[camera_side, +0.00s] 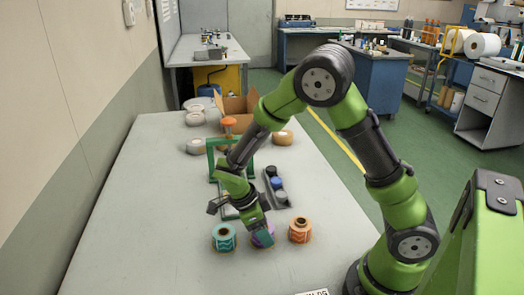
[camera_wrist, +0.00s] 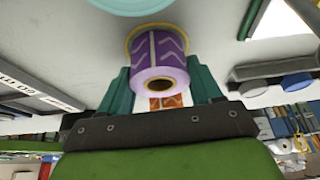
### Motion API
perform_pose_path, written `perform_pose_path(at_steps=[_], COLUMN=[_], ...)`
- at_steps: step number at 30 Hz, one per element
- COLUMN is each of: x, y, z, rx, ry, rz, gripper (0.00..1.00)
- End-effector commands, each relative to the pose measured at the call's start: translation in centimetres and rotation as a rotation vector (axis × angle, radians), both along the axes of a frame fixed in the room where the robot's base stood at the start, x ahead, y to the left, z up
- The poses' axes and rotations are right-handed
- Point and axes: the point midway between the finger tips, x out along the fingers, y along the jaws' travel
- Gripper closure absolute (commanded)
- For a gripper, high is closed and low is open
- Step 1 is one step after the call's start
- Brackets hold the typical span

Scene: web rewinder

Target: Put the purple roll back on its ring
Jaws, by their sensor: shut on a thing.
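The purple roll (camera_wrist: 158,50) with pale zigzag marks sits between the teal fingers of my gripper (camera_wrist: 160,88), which are shut on its sides. Its hollow end faces the wrist camera. A yellow ring (camera_wrist: 129,42) shows around its far end; I cannot tell whether the roll rests on it or hangs just above. In the side view my gripper (camera_side: 263,238) reaches down at a tilt over the purple roll (camera_side: 262,238), hiding much of it. The roll is low over the table, between a teal roll (camera_side: 224,238) and an orange roll (camera_side: 299,231).
The teal and orange rolls stand close on either side. Behind are a green frame (camera_side: 212,160) and a dark tray (camera_side: 276,190) with round pieces. Pale rolls and a cardboard box (camera_side: 238,108) are at the far end. The table's (camera_side: 140,250) front left is clear.

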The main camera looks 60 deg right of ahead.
Motion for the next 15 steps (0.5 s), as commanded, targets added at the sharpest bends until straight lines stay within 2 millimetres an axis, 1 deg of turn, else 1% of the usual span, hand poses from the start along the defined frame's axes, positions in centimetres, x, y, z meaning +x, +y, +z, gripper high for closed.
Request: perform_pose_path(at_steps=[8,9,14,15], x=[-0.01,-0.01,0.00,0.00], y=[0.02,0.04,0.03,0.03], z=[-0.16,-0.24,-0.18,-0.18], rx=[0.000,0.001,0.000,0.000], ry=[0.000,0.001,0.000,0.000], rz=[0.001,0.001,0.001,0.001], gripper=[0.73,0.34,0.10,0.10])
